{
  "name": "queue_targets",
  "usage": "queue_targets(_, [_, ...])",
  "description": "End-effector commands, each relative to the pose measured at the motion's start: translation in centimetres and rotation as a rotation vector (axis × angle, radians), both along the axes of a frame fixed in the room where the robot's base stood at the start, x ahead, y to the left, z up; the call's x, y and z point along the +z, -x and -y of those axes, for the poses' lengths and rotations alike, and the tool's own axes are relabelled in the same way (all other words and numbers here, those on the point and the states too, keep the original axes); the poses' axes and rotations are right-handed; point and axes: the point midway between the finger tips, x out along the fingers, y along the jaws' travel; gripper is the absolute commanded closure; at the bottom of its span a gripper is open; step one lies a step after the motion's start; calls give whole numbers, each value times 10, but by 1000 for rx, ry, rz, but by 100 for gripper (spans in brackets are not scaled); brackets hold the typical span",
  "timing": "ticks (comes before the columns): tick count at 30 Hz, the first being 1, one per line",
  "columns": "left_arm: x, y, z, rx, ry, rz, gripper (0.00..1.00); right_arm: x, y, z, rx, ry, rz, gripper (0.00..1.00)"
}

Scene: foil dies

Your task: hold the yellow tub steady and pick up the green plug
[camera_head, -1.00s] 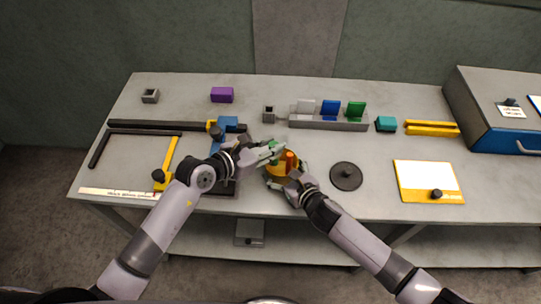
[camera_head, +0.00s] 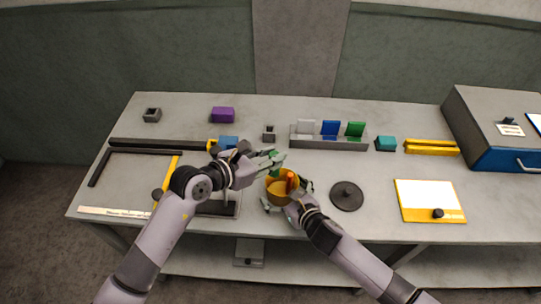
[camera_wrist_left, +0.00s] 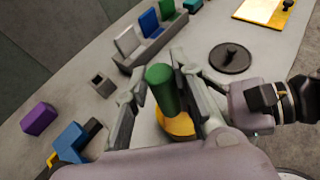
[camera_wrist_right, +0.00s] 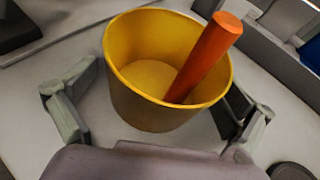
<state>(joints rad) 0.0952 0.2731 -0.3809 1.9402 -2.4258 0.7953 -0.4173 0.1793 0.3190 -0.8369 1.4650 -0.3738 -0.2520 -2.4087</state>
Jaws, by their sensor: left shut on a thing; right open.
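The green plug (camera_wrist_left: 162,88) is upright between the fingers of my left gripper (camera_wrist_left: 163,95), which is shut on it. In the head view the plug (camera_head: 275,170) shows just above the back left of the yellow tub (camera_head: 281,194). In the left wrist view the tub (camera_wrist_left: 178,124) is partly hidden behind the plug. My right gripper (camera_wrist_right: 155,115) is open, with a finger on each side of the tub (camera_wrist_right: 150,110); contact is unclear. An orange plug (camera_wrist_right: 205,60) leans inside the tub. The green plug is not in the right wrist view.
A dark round lid (camera_head: 346,196) lies right of the tub. Behind stands a grey rack (camera_head: 330,142) with white, blue and green plates. A dark stand (camera_head: 218,208) and a yellow-black frame (camera_head: 170,178) are at left. A white-yellow board (camera_head: 428,200) lies right.

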Motion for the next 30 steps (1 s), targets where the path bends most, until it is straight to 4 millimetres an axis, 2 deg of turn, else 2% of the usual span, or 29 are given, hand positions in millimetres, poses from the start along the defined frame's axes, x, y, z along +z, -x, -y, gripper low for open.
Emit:
queue_targets(11, [0, 0, 0, 0, 0, 0, 100, 3, 6, 4, 0, 1, 0, 0])
queue_targets(14, [0, 0, 0, 0, 0, 0, 100, 8, 16, 11, 1, 0, 0, 0])
queue_targets(24, [0, 0, 0, 0, 0, 0, 100, 33, 70, 45, 1, 2, -1, 0])
queue_targets(30, [0, 0, 0, 0, 1, 1, 100, 44, 89, 57, 1, 0, 0, 0])
